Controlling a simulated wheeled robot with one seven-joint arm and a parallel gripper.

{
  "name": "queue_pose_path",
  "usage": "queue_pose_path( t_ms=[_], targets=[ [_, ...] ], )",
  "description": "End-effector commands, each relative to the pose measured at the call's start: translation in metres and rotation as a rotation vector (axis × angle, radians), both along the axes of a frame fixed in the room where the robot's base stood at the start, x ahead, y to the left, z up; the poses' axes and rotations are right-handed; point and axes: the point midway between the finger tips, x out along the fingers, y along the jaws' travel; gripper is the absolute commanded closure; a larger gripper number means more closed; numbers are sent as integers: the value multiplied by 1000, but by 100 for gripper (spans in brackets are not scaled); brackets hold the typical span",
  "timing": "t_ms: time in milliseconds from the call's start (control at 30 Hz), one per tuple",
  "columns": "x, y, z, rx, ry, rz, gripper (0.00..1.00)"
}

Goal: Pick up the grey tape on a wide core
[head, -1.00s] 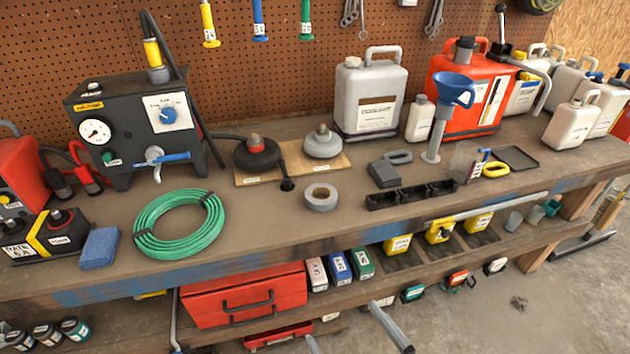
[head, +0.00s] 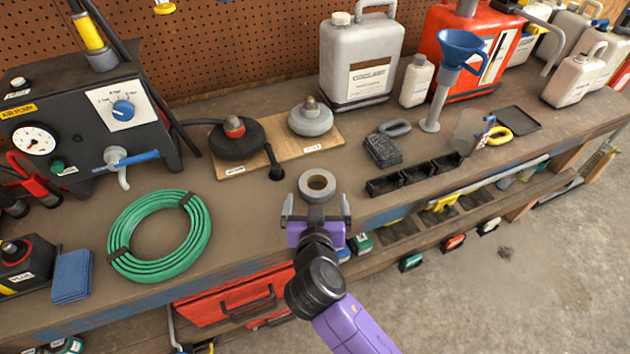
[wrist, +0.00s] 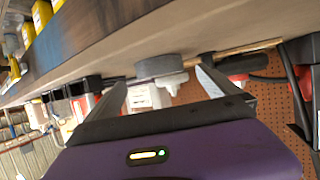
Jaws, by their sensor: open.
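The grey tape (head: 317,196) is a ring with a wide pale core, lying flat on the workbench near its front edge. My gripper (head: 317,207) is at the bench edge, just in front of the tape. Its two fingers are spread and empty, pointing at the tape. In the wrist view the tape (wrist: 160,67) shows edge-on, between and beyond the fingertips (wrist: 163,84). I cannot tell exactly how far the fingertips are from it.
A green hose coil (head: 160,236) lies to the left. A wooden board (head: 285,152) with two round knobbed pieces is behind the tape. Black bins (head: 416,175) stand to the right. A red drawer unit (head: 230,298) is below. Bare bench lies around the tape.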

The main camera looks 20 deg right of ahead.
Motion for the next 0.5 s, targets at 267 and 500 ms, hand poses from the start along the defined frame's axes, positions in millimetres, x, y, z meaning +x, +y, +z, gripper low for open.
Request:
queue_pose_path(
  t_ms=[267,500],
  targets=[
    [25,-10,-6,3,-1,1,0],
    [55,-25,-10,3,-1,1,0]
  ],
)
